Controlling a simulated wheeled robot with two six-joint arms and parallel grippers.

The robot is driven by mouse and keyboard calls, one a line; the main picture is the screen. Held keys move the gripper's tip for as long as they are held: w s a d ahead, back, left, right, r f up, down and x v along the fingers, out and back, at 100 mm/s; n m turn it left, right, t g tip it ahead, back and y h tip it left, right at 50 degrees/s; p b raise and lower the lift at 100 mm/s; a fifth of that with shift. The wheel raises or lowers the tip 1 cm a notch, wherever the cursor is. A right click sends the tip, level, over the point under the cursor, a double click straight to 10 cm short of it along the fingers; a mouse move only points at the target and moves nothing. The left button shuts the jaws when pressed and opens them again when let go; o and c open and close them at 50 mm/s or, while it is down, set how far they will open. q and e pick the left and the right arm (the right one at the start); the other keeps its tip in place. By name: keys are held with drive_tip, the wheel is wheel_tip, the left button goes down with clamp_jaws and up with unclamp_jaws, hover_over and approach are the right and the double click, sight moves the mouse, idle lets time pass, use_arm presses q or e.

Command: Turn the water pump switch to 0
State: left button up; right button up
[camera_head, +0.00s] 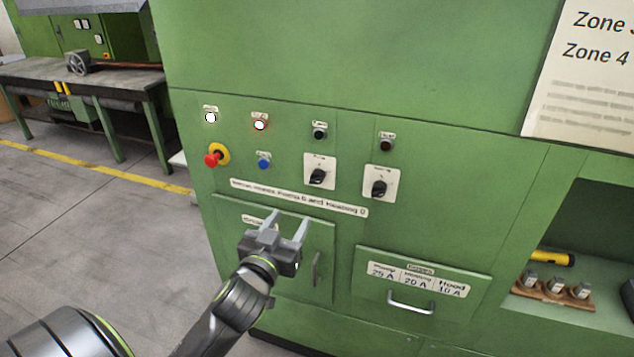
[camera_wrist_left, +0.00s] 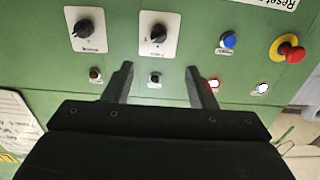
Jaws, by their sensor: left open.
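Two black rotary switches on white plates sit on the green panel, a left one (camera_head: 317,176) and a right one (camera_head: 379,188). Their small labels are too blurred to tell which is the water pump. Both also show in the wrist view, turned upside down: the left one (camera_wrist_left: 158,34) and the right one (camera_wrist_left: 83,30). My left gripper (camera_head: 288,216) is open and empty, below and left of the switches in the head view, in front of a small green door. Its fingers (camera_wrist_left: 160,68) also show in the wrist view, apart from both knobs. My right gripper is out of view.
A red emergency button (camera_head: 213,158) on yellow, a blue button (camera_head: 264,163) and several lamps surround the switches. A label strip (camera_head: 298,197) mentions pump and heating 0. Below are a door handle (camera_head: 316,268) and a drawer handle (camera_head: 410,304). A shelf (camera_head: 560,313) holds small parts at right.

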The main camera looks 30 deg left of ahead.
sight(314, 183)
use_arm(q)
drive_tip(key=p+x, duration=0.3)
drive_tip(key=x, duration=1.2)
drive_tip(key=shift+w+d+p, duration=0.15)
drive_tip(key=shift+p, duration=0.2)
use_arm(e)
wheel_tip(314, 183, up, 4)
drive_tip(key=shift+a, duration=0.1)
use_arm(q)
drive_tip(key=c, duration=1)
drive_tip(key=shift+o, duration=0.2)
